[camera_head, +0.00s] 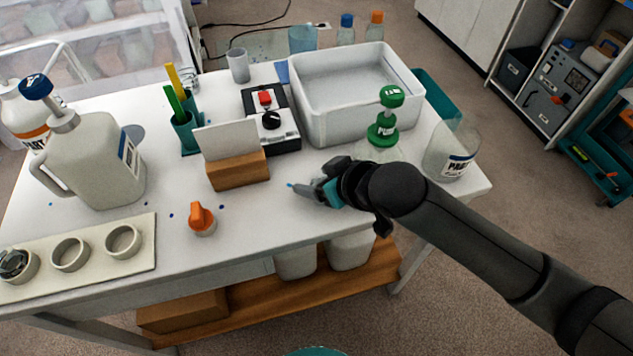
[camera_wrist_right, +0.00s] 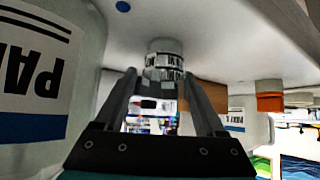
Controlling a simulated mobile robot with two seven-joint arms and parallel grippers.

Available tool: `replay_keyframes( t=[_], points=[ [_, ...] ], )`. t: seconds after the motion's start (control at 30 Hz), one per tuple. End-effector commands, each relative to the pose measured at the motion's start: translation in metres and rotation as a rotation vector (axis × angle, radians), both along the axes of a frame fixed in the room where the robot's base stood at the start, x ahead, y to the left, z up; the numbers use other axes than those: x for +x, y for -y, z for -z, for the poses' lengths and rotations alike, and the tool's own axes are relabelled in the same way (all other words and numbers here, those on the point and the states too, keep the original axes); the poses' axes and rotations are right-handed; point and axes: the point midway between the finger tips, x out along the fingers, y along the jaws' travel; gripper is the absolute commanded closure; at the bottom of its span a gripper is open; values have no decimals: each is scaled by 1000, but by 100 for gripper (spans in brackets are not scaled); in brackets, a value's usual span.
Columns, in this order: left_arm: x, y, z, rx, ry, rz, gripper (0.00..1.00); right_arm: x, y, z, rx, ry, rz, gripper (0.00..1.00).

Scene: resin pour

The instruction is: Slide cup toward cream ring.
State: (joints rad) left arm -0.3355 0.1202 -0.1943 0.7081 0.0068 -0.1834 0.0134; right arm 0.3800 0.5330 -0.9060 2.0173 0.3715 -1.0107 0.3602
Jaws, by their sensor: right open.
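My right gripper (camera_head: 308,190) is low over the front middle of the white table, its fingers pointing left. In the right wrist view its two fingers (camera_wrist_right: 165,85) stand apart. A small grey, see-through cup-like thing (camera_wrist_right: 165,58) with dark markings shows at or just beyond the fingertips; I cannot tell whether they touch it. It is hard to make out in the head view. Pale round rings or cups (camera_head: 123,241) and (camera_head: 70,253) sit on a cream board at the front left, with a darker clear one (camera_head: 15,265) at its end. My left gripper is not in view.
An orange-capped piece (camera_head: 201,218) stands between my gripper and the cream board (camera_head: 140,262). A wooden card holder (camera_head: 238,172) is behind it. A green-capped bottle (camera_head: 383,132), a clear labelled jar (camera_head: 452,150) and a white tub (camera_head: 350,125) stand behind and right. A large jug (camera_head: 95,165) is left.

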Motion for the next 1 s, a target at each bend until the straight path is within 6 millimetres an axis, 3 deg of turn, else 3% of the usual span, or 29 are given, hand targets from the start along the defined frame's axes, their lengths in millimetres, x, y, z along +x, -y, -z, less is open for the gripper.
replay_keyframes(
  t=[0.03,0.37,0.9,1.0],
  points=[
    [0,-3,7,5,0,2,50,1,-1,6,0,0,0,28],
    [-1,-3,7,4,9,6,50,1,-1,8,1,0,-1,29],
    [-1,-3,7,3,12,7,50,0,-1,9,0,-1,-1,90],
    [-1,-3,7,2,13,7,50,0,-1,9,0,-1,-1,95]
  ],
)
